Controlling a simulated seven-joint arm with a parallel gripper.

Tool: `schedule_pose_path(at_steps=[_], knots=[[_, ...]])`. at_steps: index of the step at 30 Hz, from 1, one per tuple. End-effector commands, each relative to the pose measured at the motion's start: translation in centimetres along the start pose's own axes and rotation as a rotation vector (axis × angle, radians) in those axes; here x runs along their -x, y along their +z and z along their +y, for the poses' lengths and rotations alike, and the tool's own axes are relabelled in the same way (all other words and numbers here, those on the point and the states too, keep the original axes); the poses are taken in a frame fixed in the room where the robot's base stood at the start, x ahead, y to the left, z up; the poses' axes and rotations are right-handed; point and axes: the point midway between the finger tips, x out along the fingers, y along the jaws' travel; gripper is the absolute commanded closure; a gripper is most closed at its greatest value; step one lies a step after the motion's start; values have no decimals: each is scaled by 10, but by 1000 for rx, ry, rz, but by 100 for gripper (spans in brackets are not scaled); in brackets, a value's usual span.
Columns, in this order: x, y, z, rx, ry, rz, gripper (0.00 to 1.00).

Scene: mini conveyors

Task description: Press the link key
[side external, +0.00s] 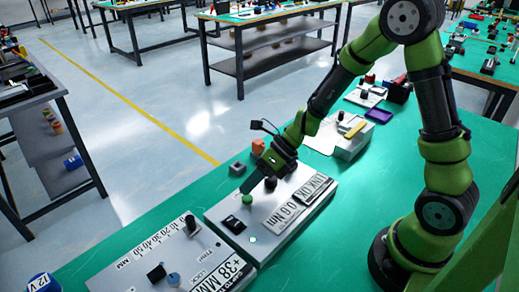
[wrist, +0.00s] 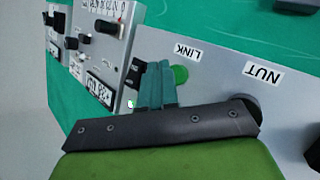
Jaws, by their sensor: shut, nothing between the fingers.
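The link key is a round green button (wrist: 180,75) next to a LINK label (wrist: 195,52) on a grey panel box. In the side view the green key (side external: 247,199) is on the box's top face, just below my fingertips. My gripper (side external: 244,189) points down at it, shut and empty. In the wrist view the teal fingers of my gripper (wrist: 155,68) are together, just left of the key. I cannot tell whether they touch it.
A dark knob (side external: 270,183) stands close to my gripper, near the NUT label (wrist: 263,74). A black switch (side external: 234,224) and a small green lamp (side external: 252,239) are on the same box. A second panel (side external: 205,262) with a scale and knobs is at the front left.

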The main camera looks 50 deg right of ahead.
Motion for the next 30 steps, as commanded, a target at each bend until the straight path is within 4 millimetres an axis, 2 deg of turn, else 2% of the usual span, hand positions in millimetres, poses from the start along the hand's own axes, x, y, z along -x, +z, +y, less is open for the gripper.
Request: schedule_pose_path(at_steps=[11,24,30], knots=[[3,2,2,1,0,0,100],[31,23,22,3,-1,-3,100],[36,27,26,0,0,0,100]])
